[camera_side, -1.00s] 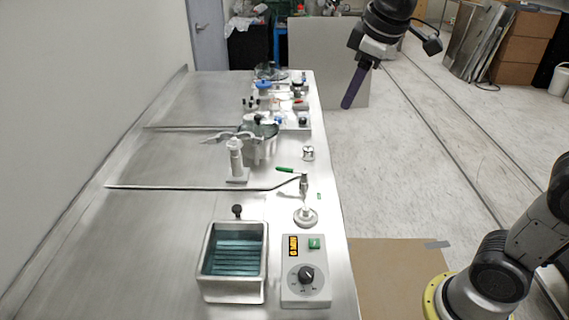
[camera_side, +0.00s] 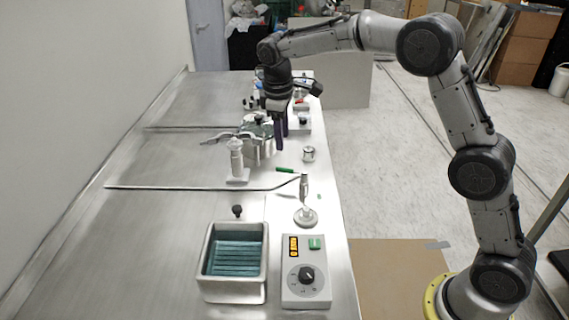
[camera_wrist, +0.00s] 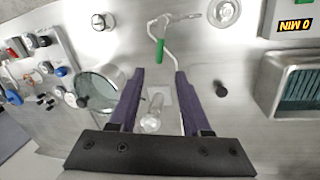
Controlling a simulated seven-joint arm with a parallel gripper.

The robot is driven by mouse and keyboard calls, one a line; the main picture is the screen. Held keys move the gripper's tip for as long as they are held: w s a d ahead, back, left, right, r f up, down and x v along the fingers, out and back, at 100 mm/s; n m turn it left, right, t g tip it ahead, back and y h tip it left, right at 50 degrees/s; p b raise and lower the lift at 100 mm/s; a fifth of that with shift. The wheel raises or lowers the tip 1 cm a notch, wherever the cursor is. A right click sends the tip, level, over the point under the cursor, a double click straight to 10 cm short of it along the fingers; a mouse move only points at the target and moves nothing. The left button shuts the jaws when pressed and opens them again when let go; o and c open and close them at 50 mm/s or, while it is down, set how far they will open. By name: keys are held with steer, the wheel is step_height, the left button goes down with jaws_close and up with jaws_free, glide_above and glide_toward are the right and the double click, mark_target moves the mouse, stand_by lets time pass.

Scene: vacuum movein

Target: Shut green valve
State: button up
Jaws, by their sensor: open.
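The green valve handle (camera_side: 285,170) is a short green lever by the bent metal pipe, near the table's right edge in the side view. In the wrist view the green handle (camera_wrist: 160,52) shows beyond the fingertips, between their lines, on the pipe near its pale fitting. My gripper (camera_side: 280,143) points down beside the glass pot in the side view, behind the green handle and apart from it. In the wrist view my gripper (camera_wrist: 159,72) has its two purple fingers spread, with nothing held between the tips.
A white bottle-like fitting (camera_side: 236,158) stands left of the handle, with a glass pot (camera_side: 258,140) behind it. A small metal cup (camera_side: 308,154) is to the right. A bath (camera_side: 235,258) and dial box (camera_side: 306,272) stand in front.

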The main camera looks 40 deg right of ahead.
mark_target(284, 170)
steer(key=x, duration=1)
steer(key=shift+d+f, duration=0.1)
steer(key=shift+f, duration=0.2)
jaws_close()
stand_by(1.0)
